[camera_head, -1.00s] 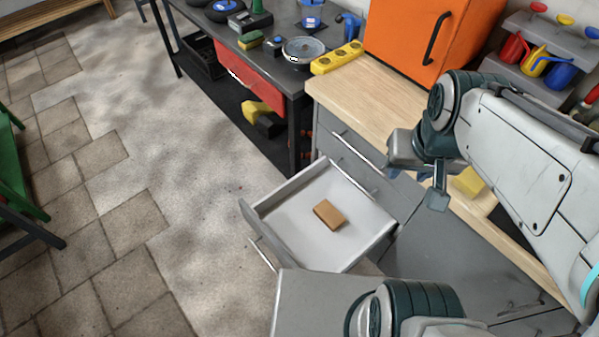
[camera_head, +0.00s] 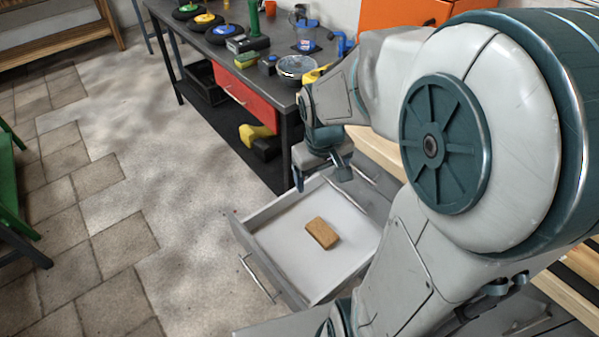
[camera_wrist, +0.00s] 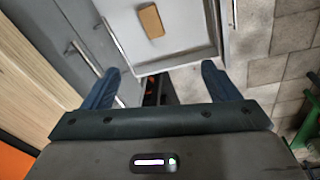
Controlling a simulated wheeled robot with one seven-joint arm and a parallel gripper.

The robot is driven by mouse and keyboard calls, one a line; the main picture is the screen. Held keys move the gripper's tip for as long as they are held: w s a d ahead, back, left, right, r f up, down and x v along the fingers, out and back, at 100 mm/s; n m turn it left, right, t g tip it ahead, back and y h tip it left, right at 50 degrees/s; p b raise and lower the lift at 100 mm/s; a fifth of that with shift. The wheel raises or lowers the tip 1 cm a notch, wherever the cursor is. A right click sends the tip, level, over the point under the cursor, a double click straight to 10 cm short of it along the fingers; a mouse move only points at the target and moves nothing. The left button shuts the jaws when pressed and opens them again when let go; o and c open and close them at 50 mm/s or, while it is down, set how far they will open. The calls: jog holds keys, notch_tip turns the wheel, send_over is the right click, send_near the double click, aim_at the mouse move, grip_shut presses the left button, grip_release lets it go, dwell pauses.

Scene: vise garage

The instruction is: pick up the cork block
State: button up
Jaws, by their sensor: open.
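The cork block (camera_head: 322,233) is a small tan-brown block lying flat on the white floor of an open drawer (camera_head: 285,260). My gripper (camera_head: 321,177) is open and empty above the back edge of the drawer, apart from the block. In the wrist view the cork block (camera_wrist: 151,21) is near the top, in the pale drawer (camera_wrist: 180,45). There, my gripper's two blue fingers (camera_wrist: 168,82) are spread wide, with the block beyond their tips.
A dark workbench (camera_head: 225,50) with a red drawer (camera_head: 245,98) and several tools stands behind. A wooden-topped grey cabinet (camera_head: 375,150) adjoins the open drawer. A green chair-like object (camera_head: 8,190) stands at far left.

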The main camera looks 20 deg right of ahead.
jog(key=w+d+f+n+g+b, duration=0.1)
jog(key=w+d+f+b, duration=0.15)
jog(key=f, duration=0.55)
jog(key=w+d+f+n+b, duration=0.1)
jog(key=w+f+b, duration=0.2)
jog(key=f, duration=0.5)
jog(key=w+d+f+g+b, duration=0.1)
jog(key=w+d+f+b, duration=0.15)
jog(key=f, duration=0.55)
jog(key=b, duration=0.3)
send_over(322, 230)
jog(key=shift+n+y, duration=0.4)
jog(key=f, duration=1)
jog(key=shift+s+d, duration=0.1)
jog(key=shift+s, duration=0.15)
jog(key=shift+w+f+b, duration=0.2)
jog(key=shift+f+b, duration=0.75)
jog(key=shift+f, duration=2.1)
jog(key=c, duration=1.1)
jog(key=shift+o, duration=0.2)
jog(key=shift+r, duration=0.15)
